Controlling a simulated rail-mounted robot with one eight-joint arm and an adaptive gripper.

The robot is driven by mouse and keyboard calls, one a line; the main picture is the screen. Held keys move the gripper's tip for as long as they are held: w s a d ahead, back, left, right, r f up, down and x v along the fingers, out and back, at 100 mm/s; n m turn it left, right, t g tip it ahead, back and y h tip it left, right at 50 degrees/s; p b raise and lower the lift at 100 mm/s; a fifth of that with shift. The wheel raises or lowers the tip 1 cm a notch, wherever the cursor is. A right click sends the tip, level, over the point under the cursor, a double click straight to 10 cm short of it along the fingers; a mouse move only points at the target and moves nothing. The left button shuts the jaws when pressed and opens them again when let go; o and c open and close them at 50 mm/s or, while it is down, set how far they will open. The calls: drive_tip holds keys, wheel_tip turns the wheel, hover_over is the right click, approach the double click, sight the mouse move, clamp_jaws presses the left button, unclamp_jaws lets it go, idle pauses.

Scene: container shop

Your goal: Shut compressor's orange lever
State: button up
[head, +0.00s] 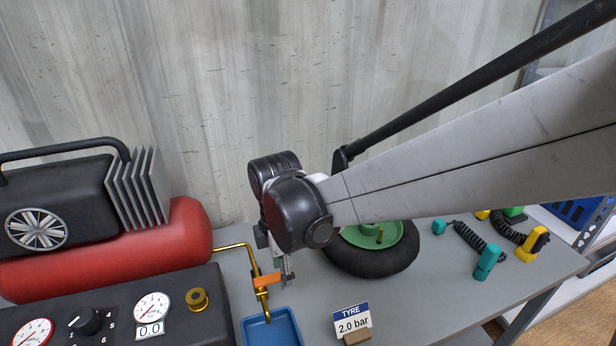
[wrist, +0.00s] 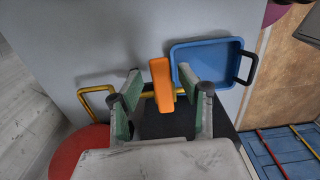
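The compressor (head: 170,245) stands at the left in the head view, with a red tank and a brass pipe (head: 235,246) running out to the right and bending down. The orange lever (head: 267,280) sits on this pipe, above a blue tray. In the wrist view the orange lever (wrist: 161,85) lies between my gripper's fingers, nearer the right one. My gripper (wrist: 162,98) is open, with green-padded fingers apart on both sides of the lever. In the head view my gripper (head: 288,272) is beside the lever and partly hidden by my wrist.
The blue tray (head: 248,333) with a black handle is under the pipe end, close to the right finger in the wrist view. A tyre (head: 375,268), a "2.0 bar" sign (head: 352,321) and coiled hoses (head: 470,240) are on the grey bench to the right.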

wheel_tip(320, 180, up, 12)
idle(0.8)
